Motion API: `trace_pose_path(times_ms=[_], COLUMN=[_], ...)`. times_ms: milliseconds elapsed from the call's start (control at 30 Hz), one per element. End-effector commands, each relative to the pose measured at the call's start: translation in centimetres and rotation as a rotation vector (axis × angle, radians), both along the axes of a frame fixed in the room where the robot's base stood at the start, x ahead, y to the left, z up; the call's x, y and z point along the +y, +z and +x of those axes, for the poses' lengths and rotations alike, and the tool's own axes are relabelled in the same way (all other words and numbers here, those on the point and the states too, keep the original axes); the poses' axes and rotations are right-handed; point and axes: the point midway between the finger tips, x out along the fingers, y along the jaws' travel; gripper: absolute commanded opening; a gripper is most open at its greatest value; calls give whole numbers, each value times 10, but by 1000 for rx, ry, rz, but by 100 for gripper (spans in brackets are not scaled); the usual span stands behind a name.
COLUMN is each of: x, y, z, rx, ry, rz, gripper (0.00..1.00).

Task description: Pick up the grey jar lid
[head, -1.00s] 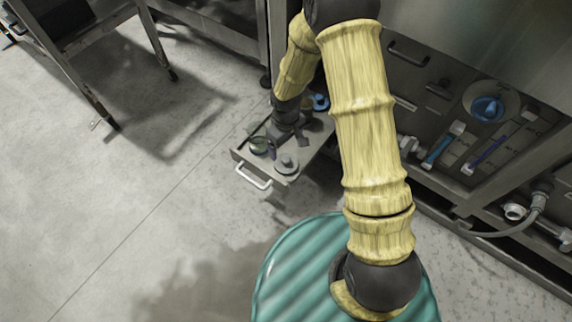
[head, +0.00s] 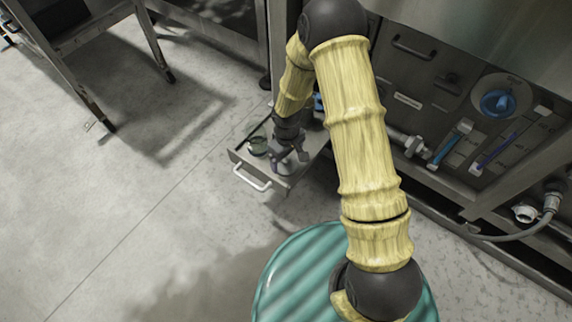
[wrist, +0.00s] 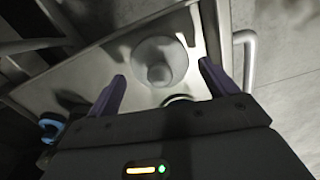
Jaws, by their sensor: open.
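The grey jar lid (wrist: 158,52) is a round disc with a raised knob. It lies in an open drawer and shows between and beyond my fingers in the wrist view. In the head view the lid (head: 284,169) is partly covered by my gripper (head: 288,155). My gripper (wrist: 162,71) is open, with its two purple-grey fingers apart on either side of the knob in the picture. Nothing is held. I cannot tell how high the fingertips are above the lid.
The drawer (head: 240,158) has a light handle (head: 252,178) at its front. A blue item (wrist: 50,128) lies toward the drawer's back. Floor at left is open.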

Motion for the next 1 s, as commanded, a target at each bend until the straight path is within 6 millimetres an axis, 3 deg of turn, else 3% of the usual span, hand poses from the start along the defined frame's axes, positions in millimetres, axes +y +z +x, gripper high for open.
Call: trace_pose_path(times_ms=[33, 200, 767, 800, 967, 1000], x=[-1, -1, -1, -1, -1, -1], y=[-12, -29, -29, -29, -29, -29], z=[0, 0, 0, 0, 0, 0], rx=[0, 1, 0, 0, 0, 0], ry=[-1, -1, 0, 0, 0, 0], rz=[0, -1, 0, 0, 0, 0], gripper=[85, 85, 85, 83, 53, 52])
